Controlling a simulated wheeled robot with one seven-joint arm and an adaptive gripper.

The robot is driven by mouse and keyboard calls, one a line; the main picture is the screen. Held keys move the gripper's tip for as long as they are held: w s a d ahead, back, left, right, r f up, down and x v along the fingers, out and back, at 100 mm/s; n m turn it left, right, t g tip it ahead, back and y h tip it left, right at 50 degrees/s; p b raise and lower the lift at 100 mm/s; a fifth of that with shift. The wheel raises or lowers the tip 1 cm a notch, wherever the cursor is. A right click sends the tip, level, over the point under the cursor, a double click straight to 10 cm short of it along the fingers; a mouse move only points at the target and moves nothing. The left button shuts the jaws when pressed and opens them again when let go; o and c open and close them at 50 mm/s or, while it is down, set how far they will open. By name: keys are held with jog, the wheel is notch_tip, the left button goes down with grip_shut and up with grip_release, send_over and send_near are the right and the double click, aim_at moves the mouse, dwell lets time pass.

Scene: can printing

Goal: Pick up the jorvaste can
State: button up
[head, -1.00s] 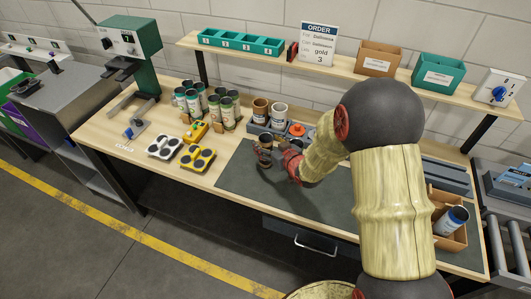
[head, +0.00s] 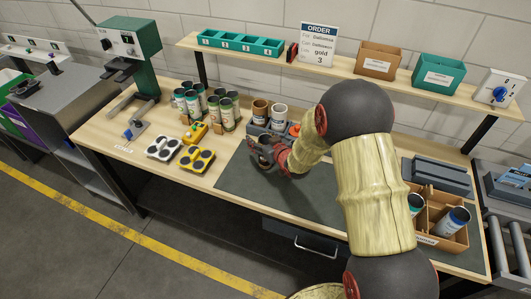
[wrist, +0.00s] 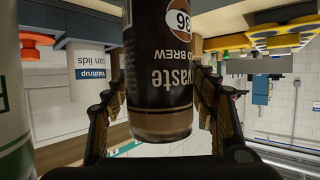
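The jorvaste can, dark brown with "BREW" and part of its name on the label, fills the middle of the wrist view (wrist: 160,75). It appears upside down there, as does most of the scene. My gripper (wrist: 158,105) has one finger on each side of the can. The fingers look open, with narrow gaps beside the can, and I see no clear grip. In the head view, my gripper (head: 262,155) is low over the dark mat (head: 310,195), and the can is hardly distinguishable between the fingers.
A brown can (head: 260,110) and a white lids container (head: 280,115) stand behind the gripper. Several green-labelled cans (head: 222,110) stand to the left. White (head: 163,148) and yellow (head: 196,158) trays lie in front. A cardboard box (head: 442,238) with cans stands at right. The mat's middle is clear.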

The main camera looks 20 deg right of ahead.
jog(key=c, duration=0.6)
jog(key=shift+c, duration=0.3)
jog(key=shift+r, duration=0.15)
jog(key=shift+c, duration=0.2)
